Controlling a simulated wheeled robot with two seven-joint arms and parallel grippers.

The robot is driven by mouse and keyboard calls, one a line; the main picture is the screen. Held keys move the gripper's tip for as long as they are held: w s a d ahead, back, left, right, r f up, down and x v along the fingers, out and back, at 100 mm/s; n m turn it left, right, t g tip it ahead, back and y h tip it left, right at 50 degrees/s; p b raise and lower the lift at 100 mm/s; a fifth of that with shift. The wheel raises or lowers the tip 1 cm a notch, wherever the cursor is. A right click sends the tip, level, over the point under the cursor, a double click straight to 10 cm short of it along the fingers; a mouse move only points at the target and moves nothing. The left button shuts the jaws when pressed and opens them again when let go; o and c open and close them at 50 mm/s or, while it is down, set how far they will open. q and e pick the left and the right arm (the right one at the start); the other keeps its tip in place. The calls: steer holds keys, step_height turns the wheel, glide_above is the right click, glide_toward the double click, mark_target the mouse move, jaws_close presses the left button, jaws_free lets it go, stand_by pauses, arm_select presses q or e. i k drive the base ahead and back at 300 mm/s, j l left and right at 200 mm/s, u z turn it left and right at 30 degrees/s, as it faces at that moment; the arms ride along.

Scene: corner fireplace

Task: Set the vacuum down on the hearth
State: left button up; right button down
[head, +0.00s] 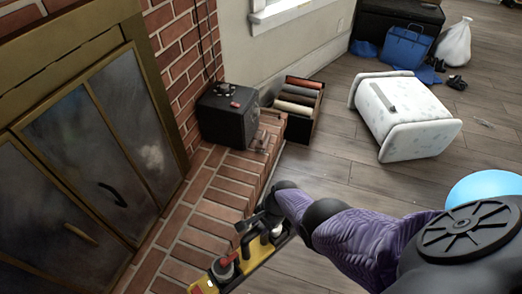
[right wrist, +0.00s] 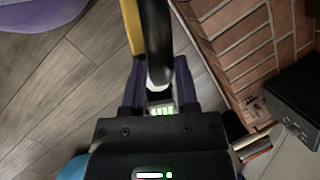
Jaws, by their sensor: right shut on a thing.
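The vacuum (head: 258,250) is yellow and black with a red part, at the bottom centre of the head view. My right gripper (head: 268,218) is shut on it. In the right wrist view the gripper's fingers (right wrist: 158,95) close around its black handle (right wrist: 157,45), with a yellow part (right wrist: 132,22) beside it. The brick hearth (head: 215,190) runs along the fireplace front. The vacuum overlaps the hearth's near front edge in the head view; I cannot tell whether it touches the bricks. Its lower end is cut off by the frame. My left gripper is out of view.
A black box (head: 228,115) stands at the hearth's far end, beside a crate of rolled items (head: 298,105). Glass fireplace doors (head: 110,125) stand at left. A white stool-like block (head: 405,115) is on the wood floor. Bare bricks lie between the vacuum and the black box.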

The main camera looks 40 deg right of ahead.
mark_target(200, 229)
steer(key=i+l+u, duration=0.2)
steer(key=u, duration=0.15)
steer(key=i+l+u, duration=0.1)
steer(key=l+u, duration=0.25)
steer(key=l, duration=0.15)
steer(key=i+l+u, duration=0.1)
steer(key=l+u, duration=0.25)
